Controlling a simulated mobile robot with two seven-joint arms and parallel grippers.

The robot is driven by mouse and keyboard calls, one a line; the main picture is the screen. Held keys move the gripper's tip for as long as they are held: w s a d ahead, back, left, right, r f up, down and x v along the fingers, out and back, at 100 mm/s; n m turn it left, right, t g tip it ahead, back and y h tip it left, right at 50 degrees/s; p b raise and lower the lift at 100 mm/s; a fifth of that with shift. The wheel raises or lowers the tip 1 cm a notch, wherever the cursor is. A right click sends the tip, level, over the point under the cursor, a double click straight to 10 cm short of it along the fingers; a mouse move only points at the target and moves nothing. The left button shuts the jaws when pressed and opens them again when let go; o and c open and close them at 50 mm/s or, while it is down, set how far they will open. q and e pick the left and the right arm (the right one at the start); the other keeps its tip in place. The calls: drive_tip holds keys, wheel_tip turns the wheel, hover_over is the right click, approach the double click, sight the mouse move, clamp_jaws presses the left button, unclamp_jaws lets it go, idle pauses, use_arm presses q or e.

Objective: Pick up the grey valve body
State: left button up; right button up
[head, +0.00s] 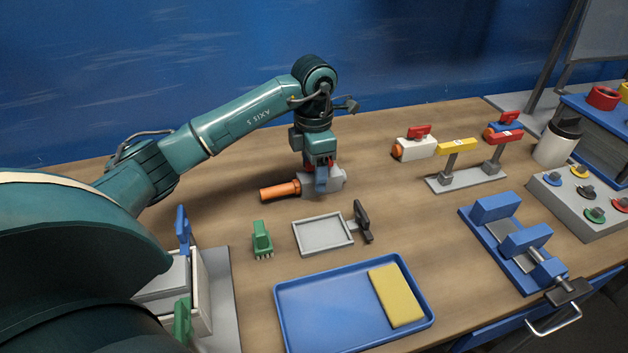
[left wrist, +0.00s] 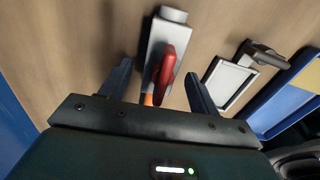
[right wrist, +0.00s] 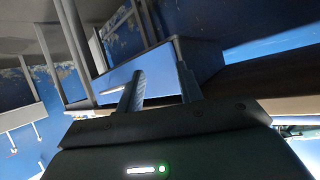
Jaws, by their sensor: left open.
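The grey valve body (head: 335,181) lies on the wooden table, with an orange end (head: 281,191) pointing left. In the left wrist view, the grey valve body (left wrist: 166,38) shows with a red handle (left wrist: 168,66) on top. My left gripper (head: 321,183) is over it, pointing down. In the left wrist view, my left gripper (left wrist: 158,70) is open, with its fingers apart on either side of the red handle. I cannot tell whether they touch the valve. My right gripper (right wrist: 160,70) is open and empty, away from the valve.
A grey tray (head: 324,252), a green brush-like piece (head: 262,240) and a blue tray (head: 290,318) with a yellow block (head: 396,294) lie nearer. A white valve (head: 414,148) and a grey stand (head: 466,181) are to the right. A blue vise (head: 515,241) stands at the right front.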

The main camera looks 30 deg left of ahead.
use_arm(q)
wheel_tip(320, 180, down, 2)
drive_tip(key=c, duration=1.2)
